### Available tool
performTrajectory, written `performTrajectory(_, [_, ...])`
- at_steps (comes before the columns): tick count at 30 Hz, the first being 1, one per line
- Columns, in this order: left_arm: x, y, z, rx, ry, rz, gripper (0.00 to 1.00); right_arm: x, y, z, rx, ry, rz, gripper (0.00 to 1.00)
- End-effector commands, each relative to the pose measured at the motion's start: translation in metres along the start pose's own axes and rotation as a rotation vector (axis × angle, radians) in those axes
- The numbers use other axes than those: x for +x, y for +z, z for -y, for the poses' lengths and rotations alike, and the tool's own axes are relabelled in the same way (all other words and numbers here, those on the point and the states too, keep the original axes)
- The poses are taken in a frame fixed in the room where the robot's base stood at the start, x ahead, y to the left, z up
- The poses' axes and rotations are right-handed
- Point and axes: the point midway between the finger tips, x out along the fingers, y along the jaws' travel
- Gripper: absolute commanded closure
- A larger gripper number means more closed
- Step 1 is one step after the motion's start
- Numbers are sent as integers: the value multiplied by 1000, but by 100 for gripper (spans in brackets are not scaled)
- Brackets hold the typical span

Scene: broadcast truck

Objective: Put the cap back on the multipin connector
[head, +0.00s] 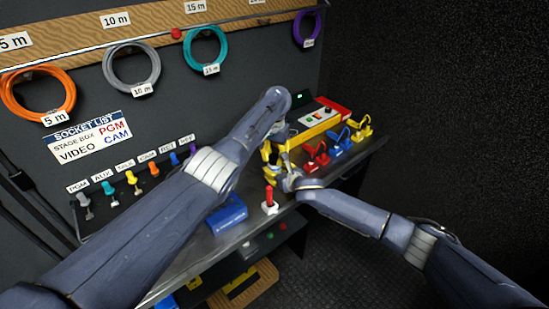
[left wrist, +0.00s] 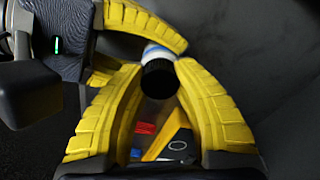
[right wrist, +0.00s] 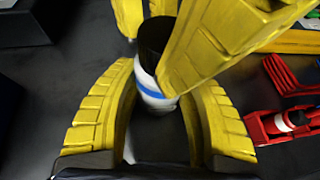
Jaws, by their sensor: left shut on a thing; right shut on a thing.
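A short cylinder with a black end and a white body ringed in blue is between my grippers. My left gripper (left wrist: 160,85) is shut on the black part (left wrist: 158,82), which looks like the cap. My right gripper (right wrist: 155,98) is shut on the white, blue-ringed part (right wrist: 148,85), which looks like the connector. The two parts meet in line; fingers hide much of the joint, so I cannot tell how far they are seated.
The bench (head: 190,258) carries a blue box (head: 227,215), a red-handled item (head: 269,197), and red (head: 316,155), blue (head: 341,143) and yellow (head: 362,128) holders close to the right. A yellow-and-red control box (head: 318,115) stands behind. Coiled cables hang on the wall.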

Motion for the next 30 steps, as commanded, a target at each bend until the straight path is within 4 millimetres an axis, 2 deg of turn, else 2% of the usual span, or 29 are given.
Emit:
performTrajectory(15, [1,0,0,762,1,1,100,0,-1,0,0,0,-2,100])
performTrajectory(20, [1,0,0,793,0,1,100,0,-1,0,0,-1,-2,100])
performTrajectory(21, [1,0,0,793,0,1,69,0,-1,0,0,-1,-2,100])
performTrajectory(27, [1,0,0,791,0,0,45,0,-1,0,0,-1,-2,100])
performTrajectory(30, [1,0,0,791,0,0,45,0,-1,0,0,-1,-2,100])
